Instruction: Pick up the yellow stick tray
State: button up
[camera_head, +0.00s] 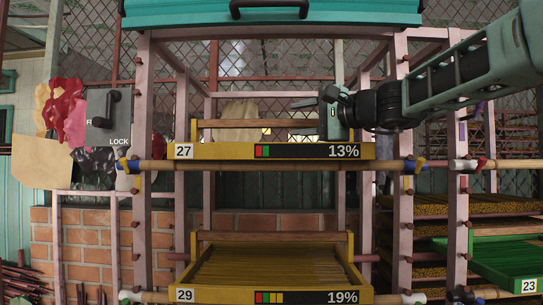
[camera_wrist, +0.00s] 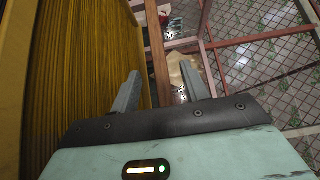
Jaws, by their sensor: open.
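Two yellow trays sit in the pink rack in the head view. The upper tray (camera_head: 220,151), labelled 27 and 13%, is seen edge-on, so its contents are hidden. The lower tray (camera_head: 215,296), labelled 29 and 19%, shows rows of yellow sticks (camera_head: 265,268). My gripper (camera_head: 312,103) is above the upper tray, near its right side, and points left. In the wrist view my gripper (camera_wrist: 160,68) has its fingers apart with nothing held between them. A yellow stick surface (camera_wrist: 85,60) fills the left side there, beside the left finger; contact cannot be judged.
A teal case (camera_head: 270,12) with a black handle tops the rack (camera_head: 142,230). Bamboo poles (camera_head: 270,165) cross it. Green tray (camera_head: 500,262), labelled 23, and stacked stick trays (camera_head: 420,207) stand right. A grey LOCK lever box (camera_head: 108,118) is left. The space between the two yellow trays looks open.

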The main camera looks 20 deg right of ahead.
aim_at(277, 123)
jog(key=shift+p+x, duration=0.9)
jog(key=shift+x, duration=0.6)
jog(key=p+x, duration=0.2)
jog(key=x, duration=0.1)
jog(key=shift+w+a, duration=0.15)
jog(key=shift+w, duration=0.1)
jog(key=shift+w+a+f, duration=0.1)
jog(key=shift+w+a, duration=0.15)
jog(key=shift+w, duration=0.15)
grip_shut()
